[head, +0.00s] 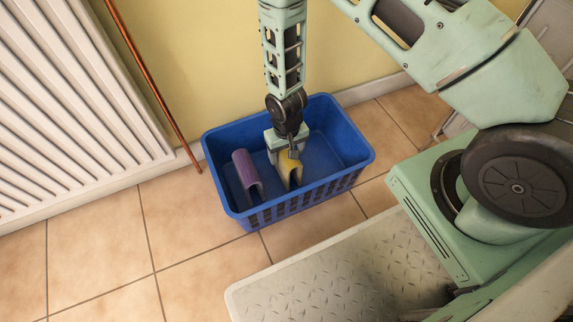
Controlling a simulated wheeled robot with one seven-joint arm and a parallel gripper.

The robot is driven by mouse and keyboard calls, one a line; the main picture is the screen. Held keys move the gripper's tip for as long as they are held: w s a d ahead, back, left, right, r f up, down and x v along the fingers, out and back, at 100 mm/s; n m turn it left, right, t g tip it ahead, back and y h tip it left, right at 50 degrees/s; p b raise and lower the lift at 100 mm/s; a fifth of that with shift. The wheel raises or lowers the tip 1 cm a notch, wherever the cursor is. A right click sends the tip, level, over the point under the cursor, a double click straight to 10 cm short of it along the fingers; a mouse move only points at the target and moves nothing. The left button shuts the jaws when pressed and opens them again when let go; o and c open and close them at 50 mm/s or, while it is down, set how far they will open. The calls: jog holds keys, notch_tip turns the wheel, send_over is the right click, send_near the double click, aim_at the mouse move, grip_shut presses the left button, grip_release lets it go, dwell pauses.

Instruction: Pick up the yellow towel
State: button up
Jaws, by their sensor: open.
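The yellow towel (292,161) lies folded in an arch shape inside a blue basket (308,206) on the floor. My gripper (286,158) reaches down from above into the basket and is open at the towel. Its fingers are partly hidden by the wrist and the towel, so I cannot tell whether they touch it. A purple towel (246,172), folded the same way, lies in the basket to the left of the yellow one.
The basket walls surround my gripper, and the right part of the basket is empty. A white radiator (70,95) and a copper pipe (150,85) stand at the left. A yellow wall (200,50) is behind. Tiled floor (110,235) lies clear in front.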

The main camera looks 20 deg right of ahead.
notch_tip(320, 180, down, 2)
jog(key=shift+f+b, duration=0.25)
jog(key=shift+b, duration=0.2)
jog(key=shift+r, duration=0.1)
jog(key=c, duration=1.1)
jog(key=shift+c, duration=0.2)
